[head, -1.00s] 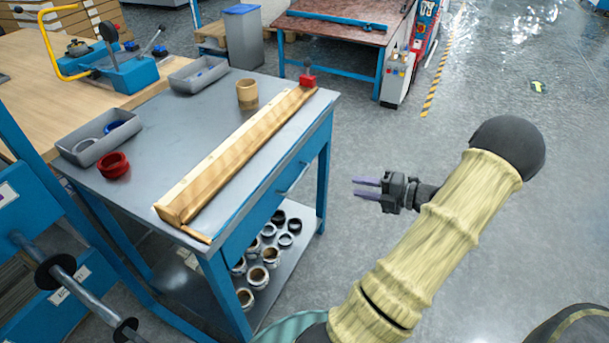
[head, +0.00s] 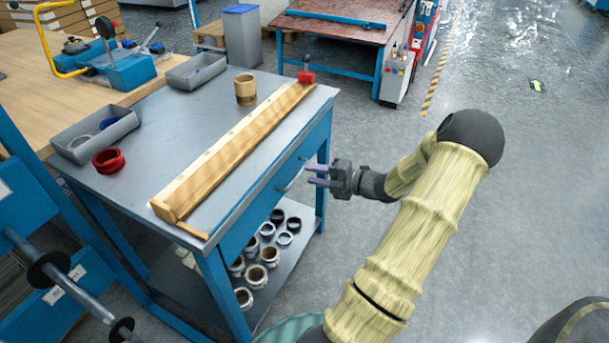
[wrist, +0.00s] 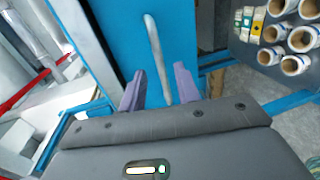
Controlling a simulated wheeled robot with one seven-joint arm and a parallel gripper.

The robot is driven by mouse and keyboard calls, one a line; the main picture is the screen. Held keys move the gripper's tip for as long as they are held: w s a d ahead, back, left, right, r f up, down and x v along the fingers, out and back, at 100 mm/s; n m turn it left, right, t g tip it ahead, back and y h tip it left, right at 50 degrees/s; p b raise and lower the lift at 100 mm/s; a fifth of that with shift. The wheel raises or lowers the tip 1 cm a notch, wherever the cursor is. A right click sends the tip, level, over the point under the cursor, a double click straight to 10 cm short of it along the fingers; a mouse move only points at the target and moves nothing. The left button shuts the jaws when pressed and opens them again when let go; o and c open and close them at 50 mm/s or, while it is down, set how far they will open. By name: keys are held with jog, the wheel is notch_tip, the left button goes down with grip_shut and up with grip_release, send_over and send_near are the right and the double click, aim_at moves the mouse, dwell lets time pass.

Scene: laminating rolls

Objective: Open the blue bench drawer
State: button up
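The blue bench drawer (head: 240,230) is in the right-hand side of the grey-topped bench and looks shut. Its front (wrist: 112,35) fills the upper middle of the wrist view. A slim grey bar handle (head: 290,182) is on the drawer front; it also shows in the wrist view (wrist: 156,52). My gripper (head: 318,176) is just right of the handle in the head view. Its two purple fingers (wrist: 158,88) are apart, and the handle's lower end appears between them in the wrist view. I cannot tell whether they touch it.
A wooden strip (head: 235,150), a cardboard ring (head: 246,90), a red ring (head: 108,161) and grey trays (head: 95,135) lie on the bench top. Several rolls (head: 257,276) stand on the lower shelf (head: 290,262).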

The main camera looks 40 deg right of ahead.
aim_at(301, 172)
jog(key=shift+x, duration=1.85)
jog(key=shift+c, duration=0.2)
grip_shut()
